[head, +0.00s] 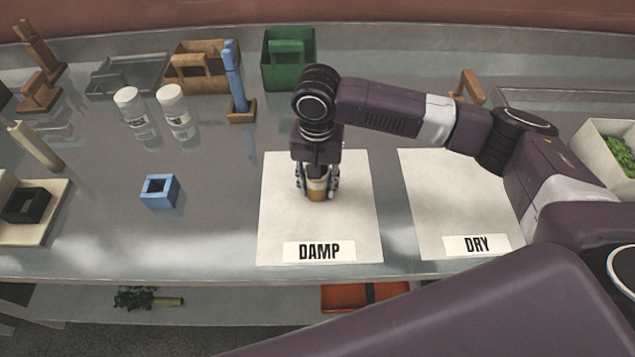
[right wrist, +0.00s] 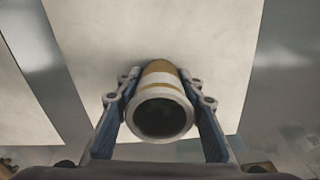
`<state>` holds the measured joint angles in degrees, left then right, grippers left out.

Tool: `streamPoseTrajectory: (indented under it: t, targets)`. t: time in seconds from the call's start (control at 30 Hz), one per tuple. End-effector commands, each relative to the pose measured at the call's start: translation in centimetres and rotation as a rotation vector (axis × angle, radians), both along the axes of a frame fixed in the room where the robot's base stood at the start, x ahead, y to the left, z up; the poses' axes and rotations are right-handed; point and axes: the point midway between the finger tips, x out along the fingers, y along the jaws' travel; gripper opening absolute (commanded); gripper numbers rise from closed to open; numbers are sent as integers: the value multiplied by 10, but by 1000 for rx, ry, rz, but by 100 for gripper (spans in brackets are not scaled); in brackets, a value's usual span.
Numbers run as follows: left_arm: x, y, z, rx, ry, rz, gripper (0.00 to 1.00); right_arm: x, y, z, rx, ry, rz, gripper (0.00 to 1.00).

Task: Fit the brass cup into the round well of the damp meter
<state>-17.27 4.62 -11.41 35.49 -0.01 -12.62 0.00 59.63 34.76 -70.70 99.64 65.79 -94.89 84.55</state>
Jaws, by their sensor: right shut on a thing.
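The brass cup (head: 317,188), a small brass-coloured cylinder with a pale band, is in my right gripper (head: 317,195) over the white sheet labelled DAMP (head: 350,220). In the right wrist view my gripper (right wrist: 163,112) is shut on the cup (right wrist: 160,80), one blue finger on each side. The cup's dark open mouth faces the camera. I cannot tell whether its base touches the sheet. No damp meter with a round well can be clearly identified. A blue block with an opening (head: 160,200) stands left of the sheet. My left gripper is not in view.
A second sheet, labelled DRY (head: 430,200), lies to the right. Two white bottles (head: 138,120), a tall blue tool in a stand (head: 233,75) and a green caddy (head: 288,70) stand behind. A black box (head: 25,207) sits on a board at left. Counter around the blue block is clear.

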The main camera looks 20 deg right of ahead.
Motion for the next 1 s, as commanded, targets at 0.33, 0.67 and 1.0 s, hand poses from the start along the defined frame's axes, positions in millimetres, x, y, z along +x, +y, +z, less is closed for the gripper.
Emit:
streamPoseTrajectory:
  t: [0.33, 0.67, 1.0]
  targets:
    - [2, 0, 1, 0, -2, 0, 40, 0, 0, -2, 0, 0, 0, 40]
    - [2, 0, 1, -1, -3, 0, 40, 0, 0, -2, 0, 0, 0, 53]
    - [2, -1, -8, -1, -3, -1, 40, 1, 1, 34, 1, -5, 1, 53]
